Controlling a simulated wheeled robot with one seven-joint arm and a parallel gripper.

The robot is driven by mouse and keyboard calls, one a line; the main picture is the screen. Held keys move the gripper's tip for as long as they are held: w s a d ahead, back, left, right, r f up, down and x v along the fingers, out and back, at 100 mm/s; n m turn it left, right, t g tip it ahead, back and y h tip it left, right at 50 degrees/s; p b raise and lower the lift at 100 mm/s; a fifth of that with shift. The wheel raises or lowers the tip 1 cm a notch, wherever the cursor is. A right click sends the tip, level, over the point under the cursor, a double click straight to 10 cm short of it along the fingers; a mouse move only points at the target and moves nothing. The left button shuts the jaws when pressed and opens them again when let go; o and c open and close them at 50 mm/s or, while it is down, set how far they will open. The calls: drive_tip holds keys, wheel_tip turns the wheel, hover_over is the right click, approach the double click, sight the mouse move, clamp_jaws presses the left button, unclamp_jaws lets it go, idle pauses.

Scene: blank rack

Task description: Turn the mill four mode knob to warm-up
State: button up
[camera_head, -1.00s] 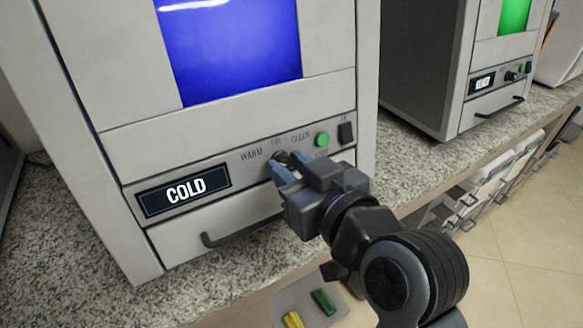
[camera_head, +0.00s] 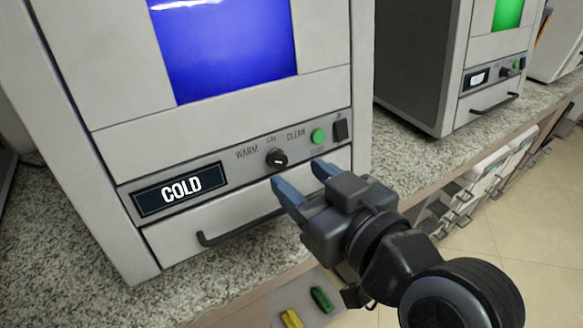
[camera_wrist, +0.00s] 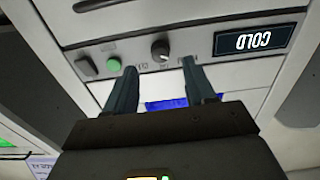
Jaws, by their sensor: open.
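The mill in front has a black mode knob (camera_head: 277,158) on its panel, between the words WARM (camera_head: 247,152) and CLEAN (camera_head: 296,134). A white mark shows on the knob, but I cannot tell which setting it points to. The display (camera_head: 180,189) to its left reads COLD. My gripper (camera_head: 298,174) is open and empty, in front of the panel and a little below and right of the knob, apart from it. In the wrist view the knob (camera_wrist: 160,50) shows beyond and between the two fingers (camera_wrist: 158,75).
A green button (camera_head: 319,136) and a black switch (camera_head: 341,130) sit right of the knob. A drawer handle (camera_head: 235,228) juts out below the panel. A second mill (camera_head: 465,60) stands at the right on the granite counter (camera_head: 420,160).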

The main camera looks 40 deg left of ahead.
drive_tip(key=shift+v, duration=1.55)
drive_tip(key=s+d+f+m+t+h+p, duration=0.1)
drive_tip(key=s+d+f+m+t+h, duration=0.2)
drive_tip(key=d, duration=0.4)
drive_tip(key=s+d+f+m+t+h+p, duration=0.1)
drive_tip(key=d+f+m+t+h, duration=0.1)
drive_tip(key=d+f+m, duration=0.35)
drive_tip(key=s+d+f+m+t+h+p, duration=0.1)
drive_tip(key=s+d+f+m+t+h, duration=0.15)
drive_tip(key=d, duration=0.55)
drive_tip(key=s+d+r+m+h+p, duration=0.1)
drive_tip(key=s+d+r+h, duration=0.2)
drive_tip(key=s+d, duration=0.4)
drive_tip(key=s+d+r+m+t+h+p, duration=0.1)
drive_tip(key=s+d+h, duration=0.3)
drive_tip(key=s+d, duration=0.4)
drive_tip(key=s+r+p, duration=0.1)
drive_tip(key=s, duration=0.3)
drive_tip(key=shift+s+d+r+m, duration=0.15)
drive_tip(key=shift+d+r+m, duration=0.15)
drive_tip(key=shift+r, duration=0.05)
